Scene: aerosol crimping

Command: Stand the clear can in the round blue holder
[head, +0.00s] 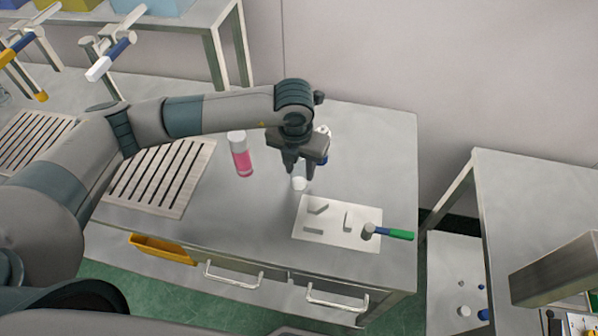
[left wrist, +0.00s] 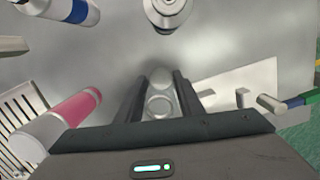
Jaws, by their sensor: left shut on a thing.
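My left gripper (head: 298,173) points down over the middle of the bench. It is shut on a small pale, glassy thing, which looks like the clear can (left wrist: 160,100), between its fingers in the left wrist view. In the head view a whitish end (head: 299,184) shows just below the fingertips. I cannot make out the round blue holder for sure. A blue patch (head: 321,161) shows behind the gripper, mostly hidden by it. My right gripper is not in view.
A white board (head: 338,238) with grey pieces and a green-handled tool (head: 395,233) lies at front right. A round metal piece (left wrist: 168,10) and a blue-banded white cylinder (left wrist: 75,10) lie beyond the fingers.

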